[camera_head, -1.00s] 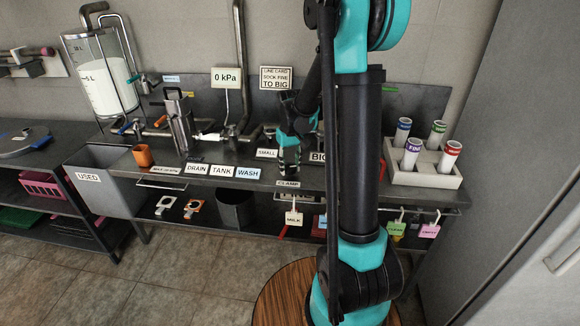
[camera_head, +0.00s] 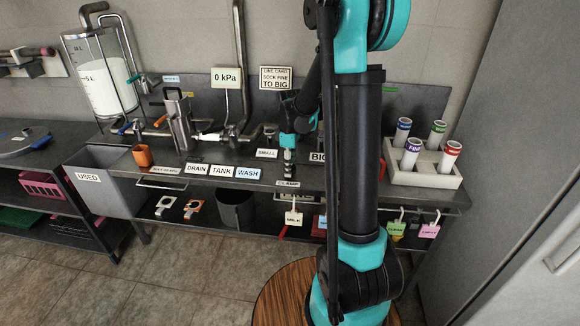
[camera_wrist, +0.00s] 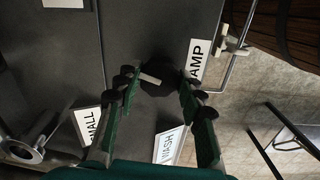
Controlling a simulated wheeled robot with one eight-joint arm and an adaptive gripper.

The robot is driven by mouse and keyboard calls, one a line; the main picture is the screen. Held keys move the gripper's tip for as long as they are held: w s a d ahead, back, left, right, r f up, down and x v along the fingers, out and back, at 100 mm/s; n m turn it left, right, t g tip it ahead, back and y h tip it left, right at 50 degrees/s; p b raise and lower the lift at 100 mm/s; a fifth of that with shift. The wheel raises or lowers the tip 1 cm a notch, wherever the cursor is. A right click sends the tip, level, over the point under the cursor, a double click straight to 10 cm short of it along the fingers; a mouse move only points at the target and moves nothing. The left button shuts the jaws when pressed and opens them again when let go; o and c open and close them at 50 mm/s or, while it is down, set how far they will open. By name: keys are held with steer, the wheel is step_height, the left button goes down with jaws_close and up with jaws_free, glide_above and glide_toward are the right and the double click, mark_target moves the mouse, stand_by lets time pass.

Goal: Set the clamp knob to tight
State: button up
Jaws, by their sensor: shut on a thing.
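The clamp knob (camera_wrist: 158,79) is a dark round knob with a pale pointer bar, on the grey bench top beside the CLAMP label (camera_wrist: 198,60). My gripper (camera_wrist: 159,83) is shut on the knob, one finger on each side of it, in the wrist view. The pale bar points toward the left finger, slightly tilted. In the head view my gripper (camera_head: 288,172) reaches down to the bench front edge, just above the CLAMP label (camera_head: 288,184), and hides the knob there. Any tight or loose marks are not readable.
The SMALL label (camera_head: 267,153) and WASH label (camera_head: 248,173) lie left of my gripper. Tags (camera_head: 293,218) hang below the bench edge.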

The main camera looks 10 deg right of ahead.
steer(key=shift+n, duration=0.9)
steer(key=o, duration=1.2)
steer(key=shift+c, duration=0.2)
steer(key=shift+r, duration=0.1)
step_height(320, 180, up, 12)
steer(key=s+d+f+m+t, duration=0.2)
steer(key=s+f+m, duration=0.4)
steer(key=s, duration=0.5)
steer(key=s+d+f+m+t, duration=0.2)
steer(key=s+f+m, duration=0.4)
steer(key=s, duration=0.5)
steer(key=m, duration=0.2)
steer(key=shift+m, duration=0.4)
